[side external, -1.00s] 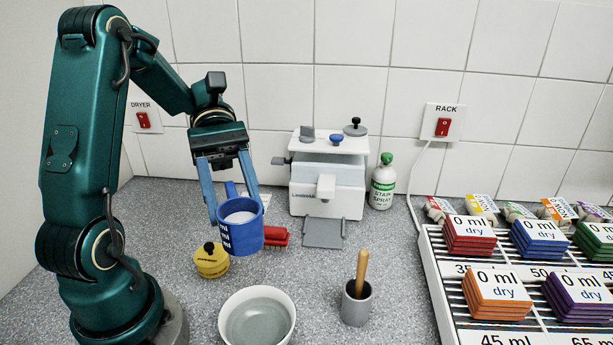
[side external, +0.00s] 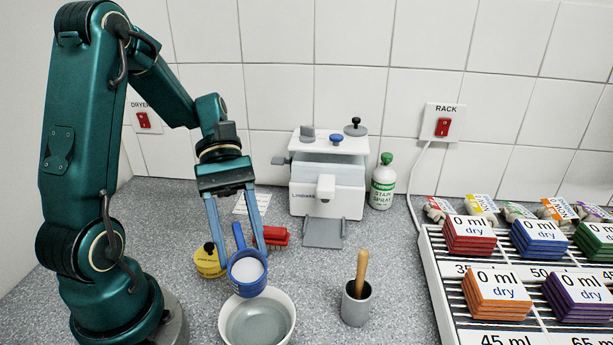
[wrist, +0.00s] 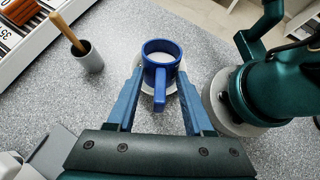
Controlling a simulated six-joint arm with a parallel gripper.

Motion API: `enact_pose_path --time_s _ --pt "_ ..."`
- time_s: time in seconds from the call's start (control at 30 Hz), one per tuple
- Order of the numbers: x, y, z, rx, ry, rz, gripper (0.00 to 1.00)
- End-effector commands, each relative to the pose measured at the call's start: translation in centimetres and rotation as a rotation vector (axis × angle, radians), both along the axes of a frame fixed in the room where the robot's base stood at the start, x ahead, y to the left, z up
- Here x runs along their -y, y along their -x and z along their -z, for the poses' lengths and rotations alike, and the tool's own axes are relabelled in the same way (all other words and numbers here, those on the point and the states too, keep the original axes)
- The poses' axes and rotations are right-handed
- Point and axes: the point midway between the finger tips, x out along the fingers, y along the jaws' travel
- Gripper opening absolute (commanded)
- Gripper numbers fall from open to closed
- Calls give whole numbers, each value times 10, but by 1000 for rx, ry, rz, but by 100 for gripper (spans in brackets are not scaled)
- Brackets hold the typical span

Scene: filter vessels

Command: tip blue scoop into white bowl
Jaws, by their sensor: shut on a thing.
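The blue scoop (side external: 247,277) is held between the fingers of my gripper (side external: 243,262), tilted so its mouth faces the side camera. White contents show inside it, and its handle points up and back. The white bowl (side external: 287,335) stands on the counter just below and in front of the scoop, with a grey inside. In the wrist view the scoop (wrist: 161,62) sits between my fingertips (wrist: 160,72), its handle toward the wrist. It hides most of the bowl there, leaving only bits of rim. I see nothing falling from the scoop.
A yellow round container (side external: 207,262) and a red brush (side external: 272,236) lie close behind the scoop. A grey cup with a wooden-handled tool (side external: 356,305) stands right of the bowl. The rack (side external: 440,290) with coloured blocks fills the right. A white machine (side external: 328,180) stands at the back.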

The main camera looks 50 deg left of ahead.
Motion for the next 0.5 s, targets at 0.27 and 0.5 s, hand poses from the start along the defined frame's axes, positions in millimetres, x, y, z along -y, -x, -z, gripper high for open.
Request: enact_pose_path --time_s 0.27,0.5 --pt "3 1 -5 79 -254 7 0" --pt "11 3 -9 147 -481 10 0"
